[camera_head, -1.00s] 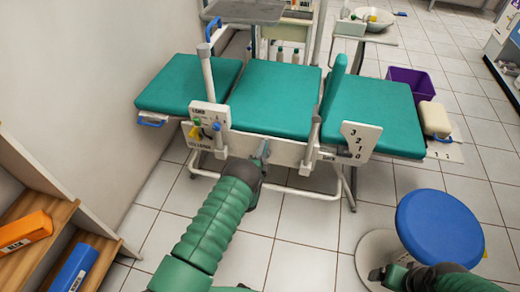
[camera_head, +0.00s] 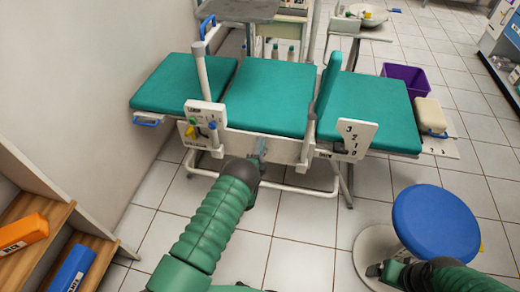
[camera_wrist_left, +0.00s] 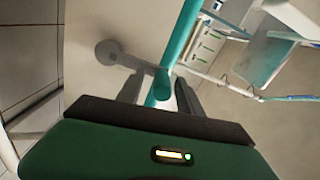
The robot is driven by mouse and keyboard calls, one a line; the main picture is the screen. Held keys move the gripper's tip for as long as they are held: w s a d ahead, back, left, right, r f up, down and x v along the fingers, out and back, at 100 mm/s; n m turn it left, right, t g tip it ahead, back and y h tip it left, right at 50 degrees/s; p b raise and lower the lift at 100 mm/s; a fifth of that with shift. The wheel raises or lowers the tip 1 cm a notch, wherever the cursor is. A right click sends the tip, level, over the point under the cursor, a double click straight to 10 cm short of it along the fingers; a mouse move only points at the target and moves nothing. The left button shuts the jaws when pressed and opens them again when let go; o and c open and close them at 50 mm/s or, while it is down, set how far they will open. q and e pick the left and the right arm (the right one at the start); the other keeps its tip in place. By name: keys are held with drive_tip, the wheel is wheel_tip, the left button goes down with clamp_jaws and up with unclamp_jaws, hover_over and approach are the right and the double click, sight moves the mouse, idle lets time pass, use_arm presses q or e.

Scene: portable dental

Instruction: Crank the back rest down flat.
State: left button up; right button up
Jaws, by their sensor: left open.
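The teal padded chair (camera_head: 265,98) stands in the middle of the head view, its three main cushions looking about level. I cannot tell surely which is the back rest. A narrow teal pad (camera_head: 328,82) stands upright between the middle and right cushions. A small grey crank (camera_head: 262,146) shows on the chair's front side rail. My left gripper (camera_head: 257,161) is at that crank. In the left wrist view its open fingers (camera_wrist_left: 158,98) straddle the rounded end of a teal bar (camera_wrist_left: 160,83); contact is unclear. My right gripper (camera_head: 376,271) is low at right, its jaws unclear.
A plate marked 3 2 1 0 (camera_head: 347,138) and a white control panel with a post (camera_head: 204,122) are on the chair's near side. A blue stool (camera_head: 437,222) stands at right, a wooden shelf (camera_head: 40,215) at left. Tiled floor lies between them.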

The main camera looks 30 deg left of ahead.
use_arm(q)
drive_tip(key=p+v, duration=0.4)
drive_tip(key=v, duration=1.3)
drive_tip(key=shift+p, duration=0.4)
drive_tip(key=shift+a+f, duration=0.1)
drive_tip(key=shift+f, duration=0.05)
